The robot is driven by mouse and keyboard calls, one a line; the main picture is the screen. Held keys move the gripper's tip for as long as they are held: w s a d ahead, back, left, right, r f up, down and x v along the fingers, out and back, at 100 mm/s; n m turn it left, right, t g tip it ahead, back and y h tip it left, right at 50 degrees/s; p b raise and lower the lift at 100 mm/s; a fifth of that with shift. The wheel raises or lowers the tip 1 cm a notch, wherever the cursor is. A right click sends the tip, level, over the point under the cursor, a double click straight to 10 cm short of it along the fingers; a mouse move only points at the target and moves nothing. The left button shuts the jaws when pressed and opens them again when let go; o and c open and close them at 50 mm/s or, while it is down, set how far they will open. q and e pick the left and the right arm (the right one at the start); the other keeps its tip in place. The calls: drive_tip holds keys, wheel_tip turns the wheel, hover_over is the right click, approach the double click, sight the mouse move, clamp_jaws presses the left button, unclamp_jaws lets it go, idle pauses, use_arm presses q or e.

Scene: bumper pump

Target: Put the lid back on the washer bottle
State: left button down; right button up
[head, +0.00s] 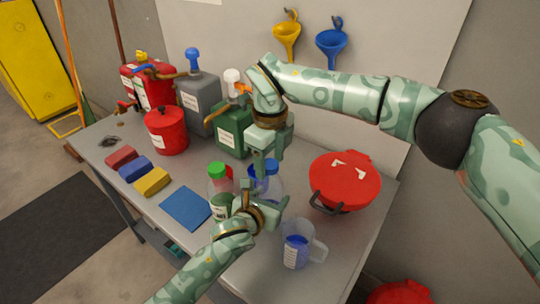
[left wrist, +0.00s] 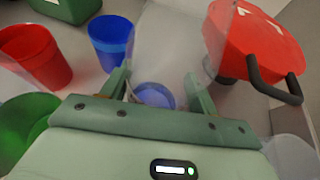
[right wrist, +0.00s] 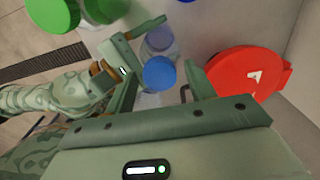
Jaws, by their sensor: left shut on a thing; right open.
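A clear bottle (head: 275,187) stands on the table, with blue showing low in it in the left wrist view (left wrist: 153,95). My left gripper (left wrist: 160,85) is shut on its sides. My right gripper (head: 265,163) hangs over the bottle, open. A blue disc (right wrist: 158,73) shows in front of the right gripper. I see no lid held in the right gripper.
A green-capped container (head: 217,170), a red cup (left wrist: 35,55) and a blue cup (left wrist: 110,38) stand near the bottle. Canisters (head: 198,100) line the back. Bricks (head: 152,182) and a blue cloth (head: 185,208) lie at the left.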

drive_tip(key=c, duration=1)
drive_tip(key=o, duration=1.1)
drive_tip(key=shift+o, duration=0.2)
wheel_tip(320, 180, up, 12)
use_arm(q)
drive_tip(key=shift+c, duration=1.6)
unclamp_jaws()
